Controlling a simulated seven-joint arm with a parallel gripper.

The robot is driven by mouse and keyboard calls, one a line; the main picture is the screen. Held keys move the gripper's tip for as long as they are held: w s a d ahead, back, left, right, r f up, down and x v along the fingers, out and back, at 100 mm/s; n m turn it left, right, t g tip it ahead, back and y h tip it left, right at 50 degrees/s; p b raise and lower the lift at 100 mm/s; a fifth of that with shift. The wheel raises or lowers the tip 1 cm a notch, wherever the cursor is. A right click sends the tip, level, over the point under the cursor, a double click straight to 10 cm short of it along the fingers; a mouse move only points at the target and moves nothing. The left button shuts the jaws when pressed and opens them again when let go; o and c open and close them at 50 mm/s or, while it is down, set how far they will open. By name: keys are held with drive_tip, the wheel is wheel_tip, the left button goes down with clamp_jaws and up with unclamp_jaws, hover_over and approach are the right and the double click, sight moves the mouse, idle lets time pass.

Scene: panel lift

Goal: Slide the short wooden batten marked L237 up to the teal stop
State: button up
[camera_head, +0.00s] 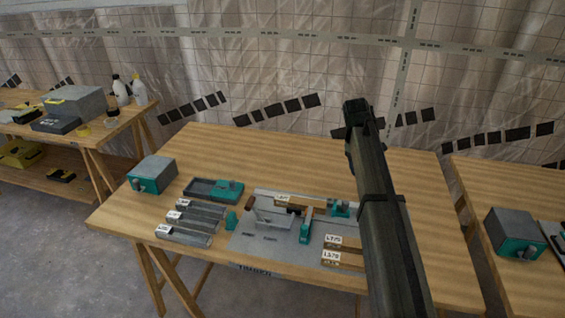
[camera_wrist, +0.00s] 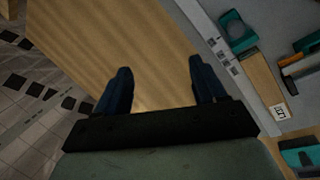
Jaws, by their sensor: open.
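A wooden batten (camera_head: 303,204) with a white label at its left end lies along the back of the grey jig plate (camera_head: 265,243). In the wrist view the batten (camera_wrist: 261,84) is at the right; its label is too small to read surely. A teal block (camera_head: 340,208), apparently the stop, stands by its right end and also shows in the wrist view (camera_wrist: 236,30). I cannot tell whether they touch. My gripper (camera_wrist: 160,66) is open and empty, over bare tabletop behind the jig, apart from the batten.
Two labelled battens (camera_head: 345,254) lie at the plate's front right. An upright teal piece (camera_head: 306,226) stands mid-plate. Grey labelled bars (camera_head: 190,222), a dark tray (camera_head: 203,186) and a teal-fronted box (camera_head: 152,175) are at left. The back of the table is clear.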

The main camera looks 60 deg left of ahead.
drive_tip(key=s+a+n+g, duration=0.25)
drive_tip(key=s+a, duration=0.45)
drive_tip(key=s, duration=0.4)
drive_tip(key=n+g, duration=0.1)
drive_tip(key=n, duration=0.3)
hover_over(282, 198)
drive_tip(key=shift+a+r, duration=0.2)
drive_tip(key=shift+r, duration=0.25)
wheel_tip(282, 198, down, 14)
drive_tip(key=shift+r, duration=0.1)
drive_tip(key=c, duration=1.2)
drive_tip(key=shift+w+d, duration=0.1)
drive_tip(key=shift+d, duration=0.05)
